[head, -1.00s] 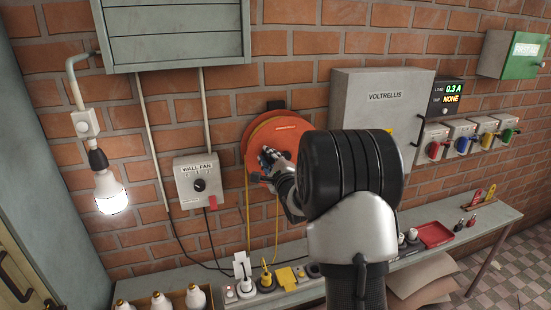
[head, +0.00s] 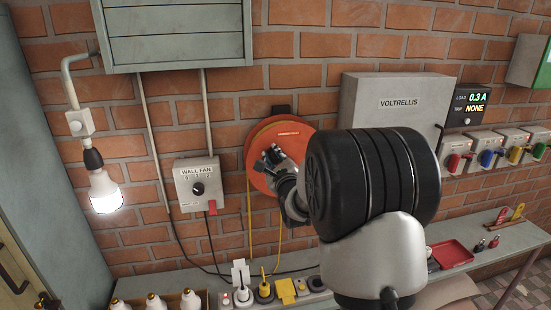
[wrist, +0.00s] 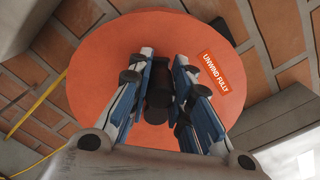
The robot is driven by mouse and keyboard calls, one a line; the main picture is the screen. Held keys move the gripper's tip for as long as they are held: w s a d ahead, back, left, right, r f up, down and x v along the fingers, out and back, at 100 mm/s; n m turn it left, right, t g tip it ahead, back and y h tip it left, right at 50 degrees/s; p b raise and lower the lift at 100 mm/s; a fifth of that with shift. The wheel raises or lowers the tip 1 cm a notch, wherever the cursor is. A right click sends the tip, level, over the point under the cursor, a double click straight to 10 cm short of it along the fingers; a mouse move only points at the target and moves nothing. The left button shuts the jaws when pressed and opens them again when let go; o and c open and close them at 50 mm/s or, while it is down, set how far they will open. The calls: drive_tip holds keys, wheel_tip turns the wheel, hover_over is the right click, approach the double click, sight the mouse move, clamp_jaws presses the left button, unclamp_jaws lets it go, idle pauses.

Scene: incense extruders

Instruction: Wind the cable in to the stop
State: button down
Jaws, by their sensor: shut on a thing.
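The orange cable reel (head: 262,178) is mounted on the brick wall, and its round face fills the middle of the wrist view (wrist: 110,65). A label reading "UNWIND FULLY" (wrist: 213,73) is on that face. A dark crank knob (wrist: 158,92) stands out from the reel between my fingers. My gripper (head: 270,158) is at the reel face and is shut on the knob. The yellow cable (head: 250,225) hangs from the reel towards the bench, and part of it shows at the left in the wrist view (wrist: 35,108). My arm hides the reel's right side.
A wall fan switch box (head: 200,186) is left of the reel, and a grey VOLTRELLIS cabinet (head: 385,110) is to the right. Below, the bench (head: 470,262) holds sockets with plugs (head: 262,290) and a red tray (head: 453,254). A lit bulb (head: 105,192) hangs at left.

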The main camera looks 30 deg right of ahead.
drive_tip(key=c, duration=1.4)
unclamp_jaws()
drive_tip(key=shift+s, duration=0.1)
drive_tip(key=v, duration=1.1)
drive_tip(key=shift+s+a, duration=0.2)
drive_tip(key=shift+s, duration=0.2)
